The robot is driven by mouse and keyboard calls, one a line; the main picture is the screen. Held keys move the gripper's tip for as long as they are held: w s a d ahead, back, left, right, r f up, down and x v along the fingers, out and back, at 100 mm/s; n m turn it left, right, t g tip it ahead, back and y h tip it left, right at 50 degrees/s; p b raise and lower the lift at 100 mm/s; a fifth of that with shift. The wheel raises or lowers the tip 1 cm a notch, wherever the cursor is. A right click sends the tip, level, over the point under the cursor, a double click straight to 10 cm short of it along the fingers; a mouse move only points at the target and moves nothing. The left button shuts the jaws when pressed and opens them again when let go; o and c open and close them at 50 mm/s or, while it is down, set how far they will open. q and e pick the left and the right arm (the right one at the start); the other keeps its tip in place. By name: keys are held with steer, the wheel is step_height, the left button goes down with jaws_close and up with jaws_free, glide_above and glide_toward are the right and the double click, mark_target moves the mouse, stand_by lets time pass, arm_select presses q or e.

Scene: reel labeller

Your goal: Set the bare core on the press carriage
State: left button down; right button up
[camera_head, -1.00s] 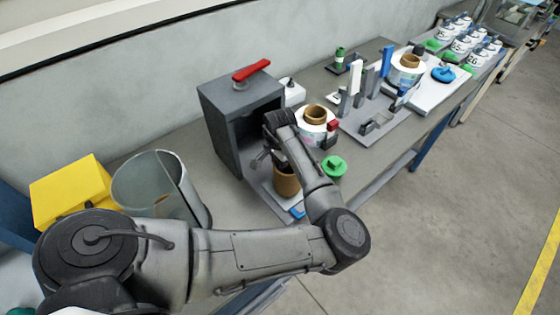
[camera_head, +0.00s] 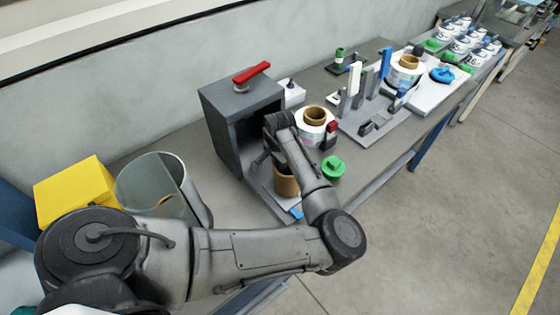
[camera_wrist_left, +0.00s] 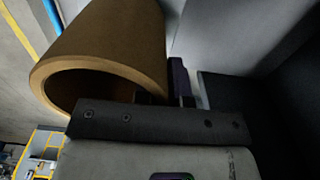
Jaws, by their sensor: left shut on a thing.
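The bare core (camera_head: 285,184) is a brown cardboard tube at the mouth of the press (camera_head: 226,128), a dark grey box with a red lever (camera_head: 252,72) on top. My left gripper (camera_head: 272,163) is shut on the core's wall; the arm hides part of both. In the left wrist view the core (camera_wrist_left: 120,40) shows its open end beside the fingers (camera_wrist_left: 165,92). The press carriage (camera_head: 262,190) is a light grey plate with a blue piece at its front. The core is over it; whether it touches the plate I cannot tell. My right gripper is not in view.
A labelled reel (camera_head: 314,128) and a green knobbed piece (camera_head: 333,167) stand close to the right of my arm. A clear bin (camera_head: 155,185) and a yellow box (camera_head: 72,190) are at the left. A grey fixture plate (camera_head: 375,128) lies further right.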

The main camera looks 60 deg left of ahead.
arm_select(q)
steer(key=shift+f, duration=0.65)
stand_by(0.5)
steer(key=c, duration=1.5)
jaws_free()
steer(key=shift+o, duration=0.2)
steer(key=shift+r, duration=0.15)
steer(key=shift+r+p, duration=0.15)
steer(key=shift+p, duration=0.15)
step_height(320, 180, up, 4)
steer(key=p, duration=0.5)
steer(key=shift+r+p, duration=0.25)
steer(key=shift+p, duration=0.15)
step_height(320, 180, up, 6)
steer(key=p, duration=0.7)
steer(key=shift+p, duration=0.35)
